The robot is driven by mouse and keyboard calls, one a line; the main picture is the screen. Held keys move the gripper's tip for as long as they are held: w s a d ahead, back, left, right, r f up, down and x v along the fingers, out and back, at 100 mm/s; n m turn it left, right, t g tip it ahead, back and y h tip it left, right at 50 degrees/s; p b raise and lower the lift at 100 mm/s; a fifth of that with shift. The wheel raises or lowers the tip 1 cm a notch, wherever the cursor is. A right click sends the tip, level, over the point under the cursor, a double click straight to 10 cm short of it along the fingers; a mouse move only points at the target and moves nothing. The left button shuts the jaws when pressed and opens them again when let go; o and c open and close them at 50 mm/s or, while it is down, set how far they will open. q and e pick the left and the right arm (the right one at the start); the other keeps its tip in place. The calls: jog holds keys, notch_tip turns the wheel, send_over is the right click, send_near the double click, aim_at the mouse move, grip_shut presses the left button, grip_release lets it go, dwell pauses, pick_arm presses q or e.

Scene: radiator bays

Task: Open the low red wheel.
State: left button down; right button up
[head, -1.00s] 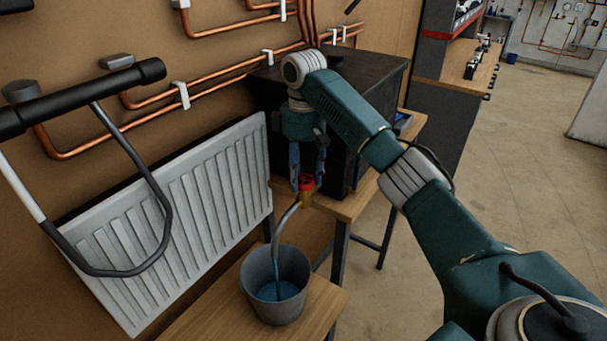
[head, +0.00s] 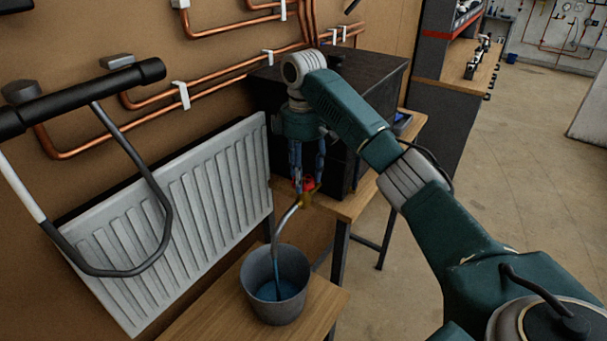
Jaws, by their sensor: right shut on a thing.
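The red wheel (head: 308,184) sits on a small brass valve (head: 305,200) at the front of a dark box. My right gripper (head: 308,182) points down over the valve and its fingers are shut on the red wheel, which they partly hide. A grey spout runs from the valve down to a grey bucket (head: 258,296). A stream of blue water runs from the spout into the bucket, where blue water lies at the bottom. My left gripper does not show.
The black box (head: 350,75) stands on a wooden bench (head: 355,198) behind my right gripper. A white radiator (head: 180,210) is at the left, under copper pipes (head: 215,80). The bucket stands on a lower wooden top (head: 215,315). The floor at the right is clear.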

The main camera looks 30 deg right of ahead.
aim_at(303, 180)
jog(key=o, duration=1.1)
jog(key=shift+o, duration=0.2)
notch_tip(303, 180, up, 12)
jog(key=shift+f, duration=0.1)
